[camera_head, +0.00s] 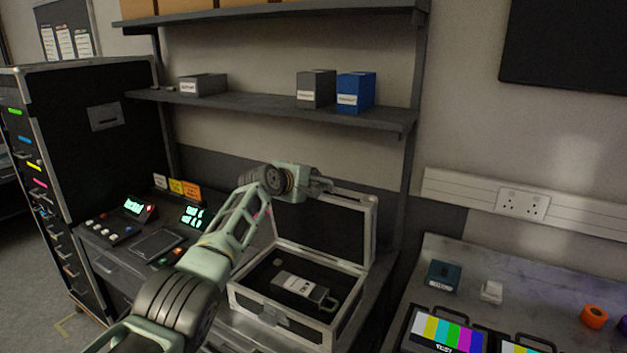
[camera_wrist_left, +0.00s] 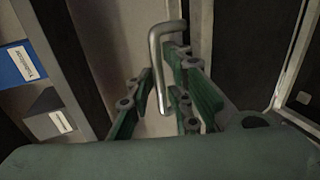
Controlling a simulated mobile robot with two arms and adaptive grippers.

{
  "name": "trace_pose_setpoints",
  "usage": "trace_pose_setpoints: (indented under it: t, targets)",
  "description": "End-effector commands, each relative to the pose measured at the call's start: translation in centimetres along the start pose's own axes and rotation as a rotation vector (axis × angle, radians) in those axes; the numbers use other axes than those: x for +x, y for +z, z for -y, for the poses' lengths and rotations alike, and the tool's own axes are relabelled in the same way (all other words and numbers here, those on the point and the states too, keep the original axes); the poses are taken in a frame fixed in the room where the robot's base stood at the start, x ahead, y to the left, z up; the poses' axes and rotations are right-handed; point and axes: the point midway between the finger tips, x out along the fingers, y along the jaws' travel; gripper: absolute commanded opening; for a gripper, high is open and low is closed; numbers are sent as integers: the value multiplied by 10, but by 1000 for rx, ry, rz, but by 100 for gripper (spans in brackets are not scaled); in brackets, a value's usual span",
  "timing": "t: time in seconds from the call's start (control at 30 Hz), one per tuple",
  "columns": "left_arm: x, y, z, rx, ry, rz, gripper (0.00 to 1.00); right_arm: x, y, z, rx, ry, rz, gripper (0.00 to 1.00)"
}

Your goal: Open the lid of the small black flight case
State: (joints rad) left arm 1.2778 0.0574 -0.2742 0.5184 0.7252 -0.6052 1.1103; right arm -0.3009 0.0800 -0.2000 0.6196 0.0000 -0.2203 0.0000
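The small black flight case (camera_head: 240,302) stands with its metal-edged lid (camera_head: 325,226) raised, its dark inside facing me. My left gripper (camera_head: 322,184) is at the top left of the lid's upper edge. In the left wrist view, a grey bent metal bar (camera_wrist_left: 157,65), seemingly a handle, runs between the fingers of this gripper (camera_wrist_left: 163,85). I cannot tell whether the fingers press on it. A grey labelled block (camera_head: 298,286) with a loop lies in the case. My right gripper is in neither view.
A shelf (camera_head: 270,107) with a blue box (camera_head: 355,91) and grey boxes is above and behind the case. A control desk with lit panels (camera_head: 135,206) is to the left. At the right, a bench (camera_head: 550,282) holds small items and a colour-bar screen (camera_head: 445,332).

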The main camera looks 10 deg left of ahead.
Motion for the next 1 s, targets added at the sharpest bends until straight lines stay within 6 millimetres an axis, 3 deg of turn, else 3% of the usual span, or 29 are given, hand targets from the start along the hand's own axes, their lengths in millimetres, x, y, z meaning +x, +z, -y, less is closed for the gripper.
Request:
trace_pose_setpoints:
  t: [0.5,1.0]
  targets:
    - [-5,0,4,-1,-5,4,17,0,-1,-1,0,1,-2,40]
    - [-51,0,3,1,-3,2,17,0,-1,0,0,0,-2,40]
